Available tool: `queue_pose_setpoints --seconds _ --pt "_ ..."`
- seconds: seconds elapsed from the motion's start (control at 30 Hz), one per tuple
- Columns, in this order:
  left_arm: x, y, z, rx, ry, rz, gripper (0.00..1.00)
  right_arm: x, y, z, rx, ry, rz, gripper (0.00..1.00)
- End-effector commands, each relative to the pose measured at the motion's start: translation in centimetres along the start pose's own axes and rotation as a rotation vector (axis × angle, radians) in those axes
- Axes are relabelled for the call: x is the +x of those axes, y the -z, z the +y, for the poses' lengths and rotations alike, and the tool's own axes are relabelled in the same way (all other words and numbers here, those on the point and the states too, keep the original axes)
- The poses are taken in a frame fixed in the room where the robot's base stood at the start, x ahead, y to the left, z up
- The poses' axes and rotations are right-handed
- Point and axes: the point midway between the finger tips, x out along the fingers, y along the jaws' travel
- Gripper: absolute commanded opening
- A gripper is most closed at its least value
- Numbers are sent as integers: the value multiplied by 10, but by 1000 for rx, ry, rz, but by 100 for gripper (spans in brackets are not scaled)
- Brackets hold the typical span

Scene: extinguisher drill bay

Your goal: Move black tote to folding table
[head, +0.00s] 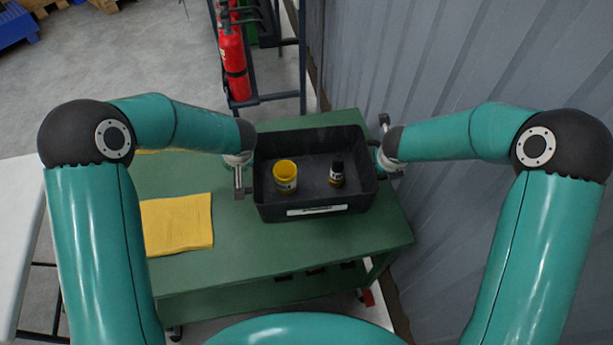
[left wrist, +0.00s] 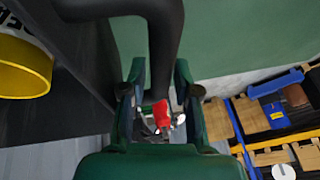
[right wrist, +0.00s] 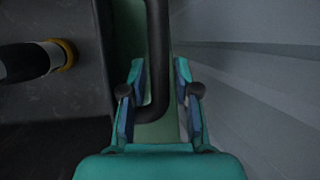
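The black tote (head: 315,205) stands on a green workbench (head: 300,250), with a yellow container (head: 285,178) and a small dark bottle (head: 337,175) inside it. My left gripper (head: 240,178) is at the tote's left side. In the left wrist view its open fingers (left wrist: 160,95) stand either side of a dark handle (left wrist: 163,55). My right gripper (head: 388,160) is at the tote's right side. In the right wrist view its fingers (right wrist: 160,90) stand apart around the other handle (right wrist: 157,50), with a gap visible. The white table (head: 18,240) at the left edge is partly out of view.
A folded yellow cloth (head: 177,224) lies on the workbench left of the tote. A red extinguisher (head: 233,65) hangs on a dark rack behind. A corrugated grey wall (head: 450,60) stands close on the right. Open floor (head: 110,60) shows at the back left.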

Motion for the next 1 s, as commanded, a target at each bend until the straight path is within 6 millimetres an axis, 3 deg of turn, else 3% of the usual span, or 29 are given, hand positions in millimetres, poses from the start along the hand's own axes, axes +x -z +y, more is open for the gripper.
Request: queue_pose_setpoints --seconds 0.07,0.27,1.0 --pt "0 0 0 -1 0 0 31 0 0 0 0 0 0 31" --pt "0 0 -1 -1 0 0 0 0 0 1 -1 -1 0 0" --pt "-7 3 -2 -2 0 2 0 -7 -5 0 -3 -2 -4 0"
